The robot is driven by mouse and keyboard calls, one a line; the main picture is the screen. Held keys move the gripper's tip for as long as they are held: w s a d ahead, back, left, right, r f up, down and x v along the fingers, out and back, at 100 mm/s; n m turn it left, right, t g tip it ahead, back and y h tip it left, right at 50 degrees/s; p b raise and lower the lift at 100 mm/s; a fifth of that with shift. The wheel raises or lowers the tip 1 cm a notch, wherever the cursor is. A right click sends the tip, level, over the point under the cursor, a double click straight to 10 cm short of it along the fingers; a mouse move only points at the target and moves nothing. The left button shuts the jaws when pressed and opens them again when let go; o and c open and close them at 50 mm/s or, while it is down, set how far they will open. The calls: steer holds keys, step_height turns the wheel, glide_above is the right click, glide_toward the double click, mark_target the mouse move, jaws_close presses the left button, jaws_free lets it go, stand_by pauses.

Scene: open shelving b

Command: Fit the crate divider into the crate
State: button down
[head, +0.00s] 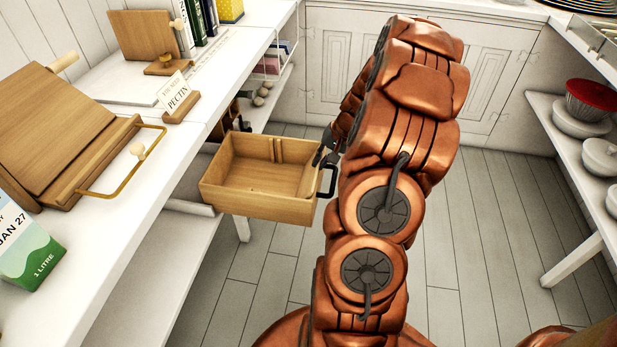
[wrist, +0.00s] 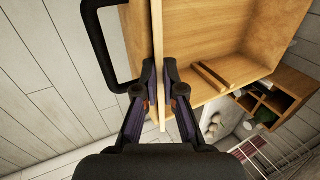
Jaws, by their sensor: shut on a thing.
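The crate (head: 255,208) is an open wooden box with a black handle (head: 327,181) on its right end. It sits beside the white counter, below the counter top; I cannot tell what bears it. Paired upright strips stand on its far inner wall; they show in the wrist view (wrist: 212,78). My gripper (wrist: 159,72) is shut on the thin rim of the crate's handle-side wall, one finger on each side. In the head view my arm partly hides the gripper. I cannot make out a separate divider panel in either view.
The counter (head: 125,215) on the left carries a wooden stand with a brass handle (head: 120,180), a PECTIN sign (head: 177,97) and a carton (head: 28,250). White shelving with bowls (head: 590,105) stands at right. The plank floor (head: 475,240) between is clear.

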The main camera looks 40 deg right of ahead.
stand_by(0.3)
step_height(320, 180, up, 17)
steer(key=p, duration=0.3)
steer(key=w+a+r+g+h+p, duration=0.1)
steer(key=w+a+r+g+p, duration=0.2)
steer(key=w+p, duration=0.35)
steer(key=w+a+g+h, duration=0.1)
steer(key=w+a+h, duration=0.1)
steer(key=w+a, duration=0.45)
step_height(320, 180, down, 18)
steer(key=shift+w+f, duration=0.15)
steer(key=shift+w, duration=0.15)
steer(key=shift+f, duration=0.15)
steer(key=c, duration=1.3)
jaws_free()
